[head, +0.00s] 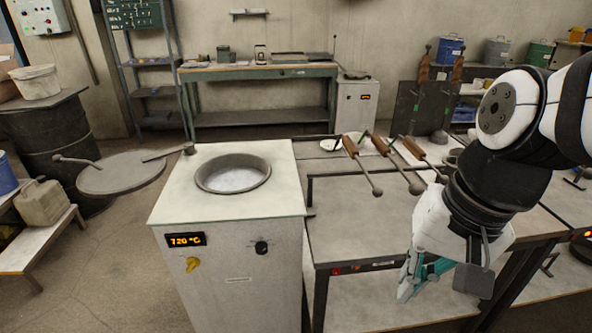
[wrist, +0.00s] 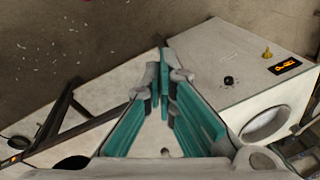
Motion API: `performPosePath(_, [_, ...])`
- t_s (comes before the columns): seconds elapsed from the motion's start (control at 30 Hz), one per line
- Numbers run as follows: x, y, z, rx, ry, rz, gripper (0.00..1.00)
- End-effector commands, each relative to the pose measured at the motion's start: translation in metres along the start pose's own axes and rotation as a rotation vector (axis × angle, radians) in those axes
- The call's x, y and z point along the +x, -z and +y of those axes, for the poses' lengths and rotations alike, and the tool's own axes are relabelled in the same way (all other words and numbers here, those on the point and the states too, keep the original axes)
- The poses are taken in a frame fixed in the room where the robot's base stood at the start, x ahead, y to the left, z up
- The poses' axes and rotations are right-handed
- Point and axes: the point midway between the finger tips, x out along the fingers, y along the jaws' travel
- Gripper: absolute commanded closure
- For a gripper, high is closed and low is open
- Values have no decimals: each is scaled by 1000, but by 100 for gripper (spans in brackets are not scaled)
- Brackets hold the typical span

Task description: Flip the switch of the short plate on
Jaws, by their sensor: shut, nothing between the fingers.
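A low dark-framed plate table (head: 335,205) stands right of the furnace. Its front rail carries a small red switch-like part (head: 336,271), a small orange part and a pale label. I cannot tell the switch's position. A second plate top (head: 566,200) shows at the right edge, with a small orange light (head: 583,234) on its front; which one is the short plate is not clear. My gripper (head: 405,292) hangs with teal fingers pointing down in front of the first plate's rail, right of the red part and apart from it. In the wrist view its fingers (wrist: 168,62) are together and empty.
The white furnace (head: 238,270) with a round pot opening, a 720 °C display and a yellow knob stands left of the plate. Ladles with wooden handles (head: 383,145) lie over the plate's back. A round dark lid (head: 120,174) is at left. Floor in front is clear.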

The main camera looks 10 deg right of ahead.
Motion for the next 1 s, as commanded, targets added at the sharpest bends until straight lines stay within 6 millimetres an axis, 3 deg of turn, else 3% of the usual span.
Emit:
performPosePath(0.1, [29,6,-1,186,23,-119,100])
performPosePath(0.57, [116,32,-8,922,108,-551,100])
performPosePath(1.0, [195,75,-3,1627,174,-990,100])
